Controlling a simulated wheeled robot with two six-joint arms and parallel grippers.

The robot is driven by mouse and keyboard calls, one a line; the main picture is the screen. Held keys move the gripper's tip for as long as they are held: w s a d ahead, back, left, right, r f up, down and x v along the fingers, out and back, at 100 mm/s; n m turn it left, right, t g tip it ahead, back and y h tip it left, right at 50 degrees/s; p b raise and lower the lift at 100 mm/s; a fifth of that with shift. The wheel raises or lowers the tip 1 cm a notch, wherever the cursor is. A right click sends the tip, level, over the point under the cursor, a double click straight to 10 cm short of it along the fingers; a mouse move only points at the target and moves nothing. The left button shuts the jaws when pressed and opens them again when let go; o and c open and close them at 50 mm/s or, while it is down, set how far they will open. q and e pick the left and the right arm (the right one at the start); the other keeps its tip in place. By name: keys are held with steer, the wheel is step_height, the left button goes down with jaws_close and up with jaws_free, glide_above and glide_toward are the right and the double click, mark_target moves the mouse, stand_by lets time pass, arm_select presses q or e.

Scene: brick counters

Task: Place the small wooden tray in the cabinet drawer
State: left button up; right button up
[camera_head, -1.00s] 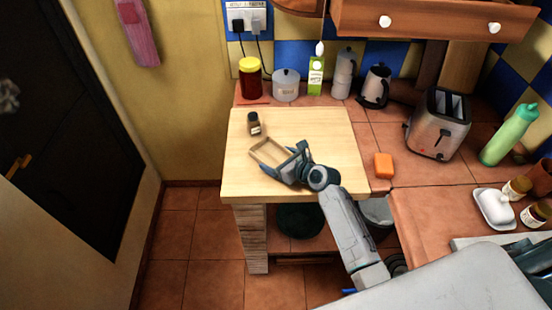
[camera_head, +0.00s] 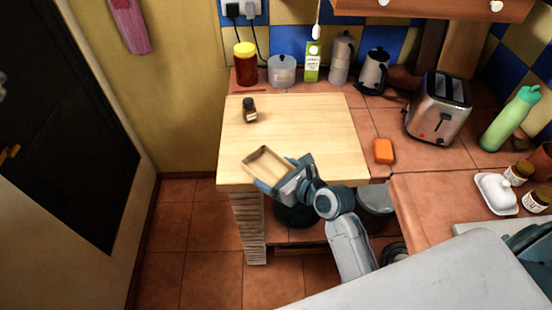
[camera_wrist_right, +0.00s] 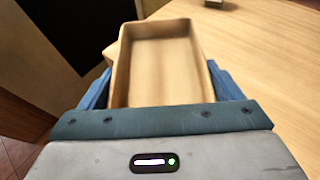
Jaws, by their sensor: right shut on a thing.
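The small wooden tray (camera_head: 268,161) is a shallow rectangular open box of light wood, and it looks empty. It is over the front left part of the pale wooden board and seems raised a little above it. My right gripper (camera_head: 284,174) is shut on the tray, a finger on each side. The right wrist view shows the tray (camera_wrist_right: 160,60) between the blue fingers (camera_wrist_right: 160,90). A wooden cabinet with white knobs (camera_head: 430,9) hangs at the top right, cut off by the frame; I cannot tell whether its drawer is open. My left gripper is not in view.
A small dark bottle (camera_head: 249,110) stands on the wooden board (camera_head: 315,125). An orange block (camera_head: 384,151) and toaster (camera_head: 439,108) are to the right.

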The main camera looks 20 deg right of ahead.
steer(key=shift+s+a+r, duration=0.1)
steer(key=shift+s+a, duration=0.05)
steer(key=shift+s, duration=0.35)
steer(key=shift+s+a+r, duration=0.1)
steer(key=shift+s+a, duration=0.05)
steer(key=shift+s, duration=0.35)
steer(key=w+d+r+m+t+h+b, duration=0.1)
steer(key=w+d+r+m+h, duration=0.4)
steer(key=r, duration=0.4)
steer(key=shift+w+d+r+h, duration=0.2)
steer(key=shift+w+r+h, duration=0.1)
steer(key=shift+w+h, duration=0.25)
steer(key=shift+f, duration=0.1)
